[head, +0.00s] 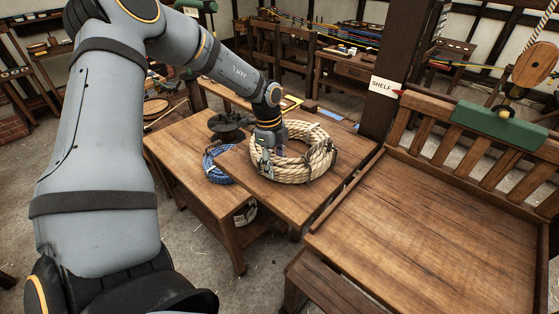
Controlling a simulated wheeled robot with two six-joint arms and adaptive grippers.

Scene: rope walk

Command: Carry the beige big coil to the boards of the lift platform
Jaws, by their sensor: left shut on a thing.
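The beige big coil (312,160) lies on a wooden table in the middle of the head view. My left gripper (266,160) reaches down onto the coil's left side and is shut on its rope there. The gripper hides part of that side of the coil. The coil appears to rest flat on the table top. The boards of the lift platform (430,235) are bare, at the lower right, beside the table. My right gripper is not in view.
A blue coil (214,164) lies left of the beige one, near a dark round stand (228,128). The platform has a slatted railing (473,150) at its back. A dark post (392,75) with a SHELF sign (382,87) stands behind the table.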

